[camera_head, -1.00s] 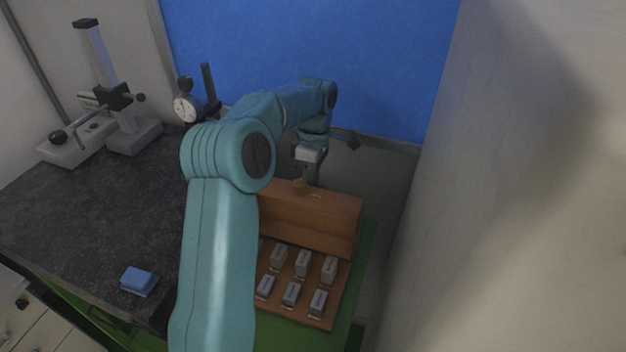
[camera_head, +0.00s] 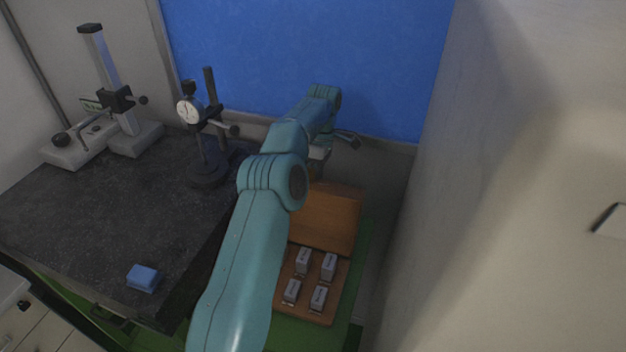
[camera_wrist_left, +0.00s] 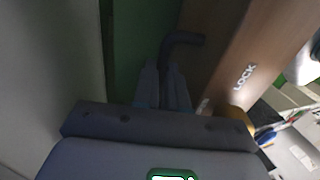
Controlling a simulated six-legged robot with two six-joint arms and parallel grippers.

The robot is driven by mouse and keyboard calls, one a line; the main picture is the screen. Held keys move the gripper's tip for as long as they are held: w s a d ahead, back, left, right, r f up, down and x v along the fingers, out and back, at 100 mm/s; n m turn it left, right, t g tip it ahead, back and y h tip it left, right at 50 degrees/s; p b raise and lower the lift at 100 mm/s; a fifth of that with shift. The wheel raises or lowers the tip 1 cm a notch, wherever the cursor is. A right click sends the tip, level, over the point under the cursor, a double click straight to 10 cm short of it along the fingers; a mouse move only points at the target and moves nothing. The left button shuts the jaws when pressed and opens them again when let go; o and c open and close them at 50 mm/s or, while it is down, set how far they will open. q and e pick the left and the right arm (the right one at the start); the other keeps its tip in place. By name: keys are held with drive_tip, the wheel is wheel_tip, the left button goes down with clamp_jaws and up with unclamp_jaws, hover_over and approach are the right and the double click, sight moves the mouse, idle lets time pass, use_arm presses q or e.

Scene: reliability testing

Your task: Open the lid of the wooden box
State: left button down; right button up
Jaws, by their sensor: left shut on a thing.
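The wooden box (camera_head: 291,311) stands open on the right, with several grey blocks in its base. Its orange-brown lid (camera_head: 330,215) stands raised at the back. In the left wrist view, the lid's wooden panel (camera_wrist_left: 222,65) carries the word LOCK. My left gripper (camera_head: 317,168) is at the lid's upper edge, partly hidden by my arm. In the wrist view, its fingers (camera_wrist_left: 166,88) are shut on a dark hooked piece (camera_wrist_left: 183,39) beside the panel. How that piece joins the lid is unclear. My right gripper is not in view.
A dark stone plate (camera_head: 90,220) lies on the left, with a blue block (camera_head: 142,278), a dial gauge stand (camera_head: 207,150) and a taller stand (camera_head: 120,95). A pale wall (camera_head: 480,200) rises close on the right. The green surface (camera_head: 349,300) borders the box.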

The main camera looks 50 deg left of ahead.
use_arm(q)
drive_tip(key=shift+w+a+f, duration=0.1)
drive_tip(key=shift+w+f, duration=0.05)
drive_tip(key=shift+f, duration=0.5)
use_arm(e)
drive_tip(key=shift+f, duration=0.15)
use_arm(q)
drive_tip(key=shift+f, duration=0.1)
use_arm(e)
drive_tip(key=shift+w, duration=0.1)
use_arm(q)
drive_tip(key=c, duration=1.2)
unclamp_jaws()
drive_tip(key=shift+w+a+f, duration=0.1)
drive_tip(key=shift+w+f, duration=0.05)
drive_tip(key=shift+w, duration=0.05)
drive_tip(key=shift+w+a, duration=0.15)
drive_tip(key=shift+w, duration=0.1)
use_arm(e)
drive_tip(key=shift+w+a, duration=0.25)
use_arm(q)
drive_tip(key=shift+r, duration=0.2)
